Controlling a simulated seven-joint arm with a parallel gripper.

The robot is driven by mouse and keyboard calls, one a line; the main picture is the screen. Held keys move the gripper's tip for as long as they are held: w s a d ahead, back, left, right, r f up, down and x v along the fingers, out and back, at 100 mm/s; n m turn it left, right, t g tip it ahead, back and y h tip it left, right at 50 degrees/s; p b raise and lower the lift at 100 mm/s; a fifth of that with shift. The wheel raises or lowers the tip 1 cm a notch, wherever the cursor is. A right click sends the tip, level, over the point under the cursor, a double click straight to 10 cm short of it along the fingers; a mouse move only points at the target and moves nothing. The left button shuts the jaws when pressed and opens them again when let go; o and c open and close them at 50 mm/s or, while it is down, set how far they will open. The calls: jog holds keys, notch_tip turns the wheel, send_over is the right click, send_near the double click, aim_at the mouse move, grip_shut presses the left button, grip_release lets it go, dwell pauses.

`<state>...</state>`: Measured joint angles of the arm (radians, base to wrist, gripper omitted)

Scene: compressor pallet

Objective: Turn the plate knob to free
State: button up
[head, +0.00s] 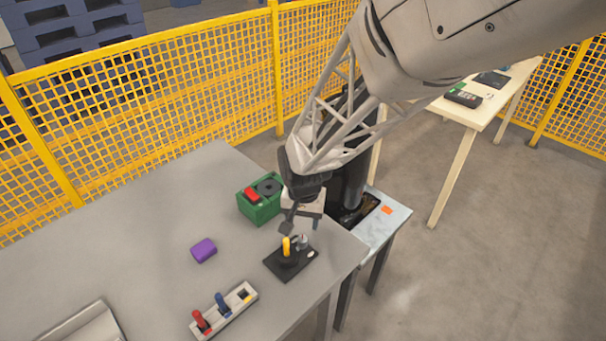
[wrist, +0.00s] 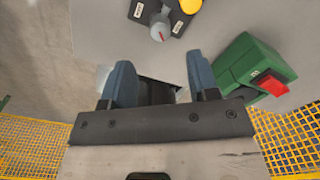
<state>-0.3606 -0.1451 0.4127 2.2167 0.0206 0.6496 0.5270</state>
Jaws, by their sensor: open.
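The black plate (head: 289,264) lies on the grey table near its right edge. It bears a yellow upright part (head: 286,246) and a small grey knob (head: 303,241). In the wrist view the grey knob (wrist: 160,27) has a red pointer line and sits between two white labels, beside the yellow part (wrist: 190,5). The label text is too small to read. My gripper (head: 293,222) is above the plate, close to the knob and the yellow part in the head view. In the wrist view its blue-grey fingers (wrist: 163,82) are apart with nothing between them, and the knob lies beyond their tips.
A green box (head: 260,208) with a red switch stands behind the plate, near my gripper. A purple cylinder (head: 204,250) lies to the left. A white holder (head: 237,316) with red and blue pieces is at the front. A yellow mesh fence (head: 160,90) stands behind.

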aim_at(303, 238)
jog(key=shift+m, duration=0.3)
jog(key=shift+r+m, duration=0.15)
jog(key=shift+m, duration=1.35)
jog(key=shift+f, duration=3.9)
jog(key=shift+c, duration=0.2)
jog(key=c, duration=0.9)
